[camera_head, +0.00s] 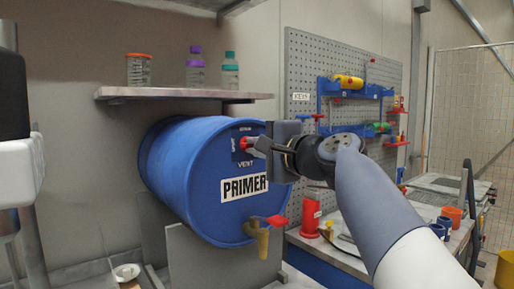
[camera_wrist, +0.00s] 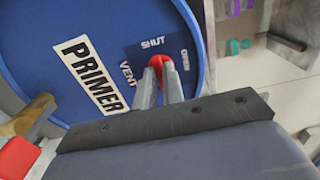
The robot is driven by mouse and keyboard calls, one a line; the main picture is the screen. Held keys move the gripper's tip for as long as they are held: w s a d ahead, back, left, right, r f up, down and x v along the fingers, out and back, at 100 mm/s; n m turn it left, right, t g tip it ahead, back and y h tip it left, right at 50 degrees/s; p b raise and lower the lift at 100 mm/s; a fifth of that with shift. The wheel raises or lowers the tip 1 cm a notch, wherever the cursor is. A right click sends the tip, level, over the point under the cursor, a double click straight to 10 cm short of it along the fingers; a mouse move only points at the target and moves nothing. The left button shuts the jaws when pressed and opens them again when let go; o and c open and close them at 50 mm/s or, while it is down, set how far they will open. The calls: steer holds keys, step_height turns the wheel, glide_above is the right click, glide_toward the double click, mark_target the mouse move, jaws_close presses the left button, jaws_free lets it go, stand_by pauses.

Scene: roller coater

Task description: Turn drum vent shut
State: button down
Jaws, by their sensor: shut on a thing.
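The blue drum (camera_head: 185,165) labelled PRIMER lies on its side with its round end facing me. The red vent handle (camera_head: 246,143) is near the top of that end, on a dark blue plate. In the wrist view, the plate (camera_wrist: 138,52) reads SHUT, OPEN and VENT around the red handle (camera_wrist: 158,61). My gripper (camera_head: 256,147) reaches in from the right and is shut on the vent handle. Its two grey fingers (camera_wrist: 160,82) cover part of the handle, so I cannot tell which word it points to.
A tap with a red lever (camera_head: 262,231) sticks out below the PRIMER label. A shelf (camera_head: 180,94) with a jar and bottles hangs above the drum. A pegboard (camera_head: 315,75) with tools and a cluttered bench (camera_head: 345,255) stand at the right.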

steer(key=shift+f, duration=0.1)
steer(key=c, duration=1.5)
jaws_free()
steer(key=b+v, duration=0.1)
steer(key=v, duration=0.9)
steer(key=shift+s+d, duration=0.25)
steer(key=shift+s, duration=0.1)
steer(key=p+x, duration=0.1)
steer(key=x, duration=1)
